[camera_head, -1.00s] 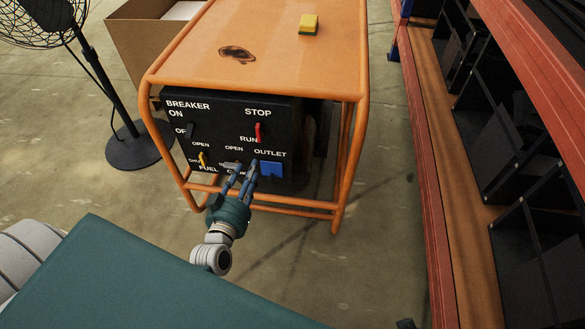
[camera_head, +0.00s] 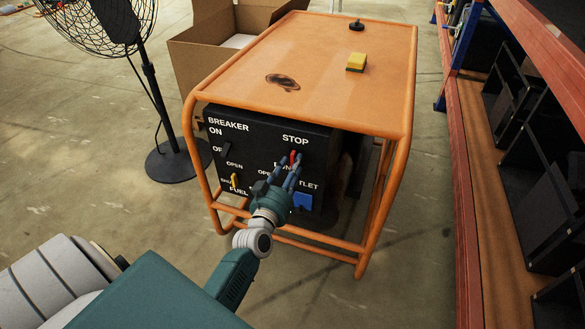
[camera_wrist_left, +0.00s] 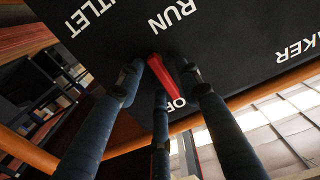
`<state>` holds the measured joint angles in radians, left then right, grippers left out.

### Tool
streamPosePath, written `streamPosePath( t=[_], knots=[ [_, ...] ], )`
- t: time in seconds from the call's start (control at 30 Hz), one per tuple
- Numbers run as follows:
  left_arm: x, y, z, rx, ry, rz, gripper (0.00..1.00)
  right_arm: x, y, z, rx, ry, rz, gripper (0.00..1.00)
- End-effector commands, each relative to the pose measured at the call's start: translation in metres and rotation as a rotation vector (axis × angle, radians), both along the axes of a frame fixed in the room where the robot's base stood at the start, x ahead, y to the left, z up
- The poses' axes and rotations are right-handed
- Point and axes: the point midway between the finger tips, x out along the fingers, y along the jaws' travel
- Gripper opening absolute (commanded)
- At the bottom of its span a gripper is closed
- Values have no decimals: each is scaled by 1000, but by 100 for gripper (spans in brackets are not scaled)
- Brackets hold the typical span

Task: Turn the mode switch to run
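The mode switch is a red lever (camera_head: 293,157) on the black panel (camera_head: 262,147), between the words STOP and RUN. It also shows in the left wrist view (camera_wrist_left: 164,76), with RUN near one end and STOP, partly covered, near the other. I cannot tell its exact setting. My left gripper (camera_head: 287,166) is at the panel in front of the lever. In the left wrist view its fingers (camera_wrist_left: 160,85) are spread, with the red lever between them. Whether they touch it is unclear. My right gripper is not in view.
The panel sits in an orange frame (camera_head: 190,150) with a burn mark (camera_head: 282,82) and a yellow sponge (camera_head: 356,62) on top. A blue outlet cover (camera_head: 303,202) is just below the gripper. A fan (camera_head: 150,90) and box (camera_head: 185,60) stand left, shelving (camera_head: 465,180) right.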

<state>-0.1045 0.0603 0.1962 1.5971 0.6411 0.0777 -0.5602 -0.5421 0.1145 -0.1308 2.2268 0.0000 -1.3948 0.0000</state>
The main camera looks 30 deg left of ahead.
Motion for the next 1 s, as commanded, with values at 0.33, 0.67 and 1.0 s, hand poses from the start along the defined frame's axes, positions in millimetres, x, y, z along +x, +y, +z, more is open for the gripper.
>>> streamPosePath(
  t=[0.33, 0.67, 1.0],
  knots=[
    [2, 1, 0, 0, 1, 0, 27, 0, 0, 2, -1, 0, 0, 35],
    [2, 0, 0, -1, 1, 0, 0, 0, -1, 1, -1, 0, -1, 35],
    [1, 2, 1, -96, -20, -1, 0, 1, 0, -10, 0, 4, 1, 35]
  ],
)
